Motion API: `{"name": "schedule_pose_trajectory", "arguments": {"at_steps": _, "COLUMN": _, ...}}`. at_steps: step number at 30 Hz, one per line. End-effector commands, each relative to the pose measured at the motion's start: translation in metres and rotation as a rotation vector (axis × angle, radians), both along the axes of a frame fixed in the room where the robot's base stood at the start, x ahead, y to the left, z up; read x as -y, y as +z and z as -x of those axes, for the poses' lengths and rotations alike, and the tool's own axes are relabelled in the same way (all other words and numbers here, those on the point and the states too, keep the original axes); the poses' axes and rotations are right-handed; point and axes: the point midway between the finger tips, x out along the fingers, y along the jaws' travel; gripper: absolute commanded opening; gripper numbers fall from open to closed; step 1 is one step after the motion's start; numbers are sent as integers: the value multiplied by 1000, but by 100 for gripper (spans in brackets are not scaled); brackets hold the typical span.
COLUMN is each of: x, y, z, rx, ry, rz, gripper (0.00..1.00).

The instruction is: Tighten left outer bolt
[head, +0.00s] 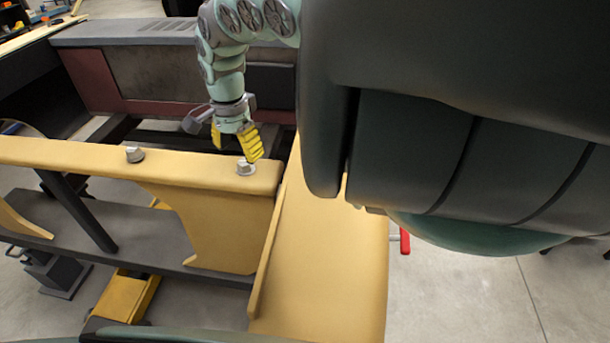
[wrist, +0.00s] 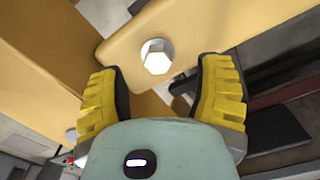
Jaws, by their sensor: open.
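A silver hex bolt (head: 246,168) with a washer stands upright at the right end of the yellow beam (head: 80,158) in the head view. In the wrist view this bolt (wrist: 156,58) lies just beyond the fingertips, roughly midway between them. A second bolt (head: 134,153) stands further left on the same beam. My gripper (head: 236,147) is open with yellow ribbed fingers, pointing down just above the right-hand bolt. In the wrist view my gripper (wrist: 162,76) has a wide empty gap between its fingers. I cannot tell whether a finger touches the bolt.
A wide yellow panel (head: 320,270) runs down to the right of the beam's end. A grey and dark red frame wall (head: 170,75) stands behind my gripper. My own dark body fills the upper right. Open floor (head: 480,290) lies at lower right.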

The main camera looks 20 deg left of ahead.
Motion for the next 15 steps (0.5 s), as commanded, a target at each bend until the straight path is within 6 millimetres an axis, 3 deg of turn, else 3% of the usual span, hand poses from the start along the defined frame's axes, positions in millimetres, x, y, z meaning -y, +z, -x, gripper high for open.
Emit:
{"name": "schedule_pose_trajectory", "arguments": {"at_steps": 1, "x": 7, "y": 10, "z": -10, "rx": 7, "ry": -22, "rz": -1, "gripper": 66}}
{"name": "schedule_pose_trajectory", "arguments": {"at_steps": 15, "x": 5, "y": 66, "z": -7, "rx": 1, "ry": -21, "rz": -5, "gripper": 66}}
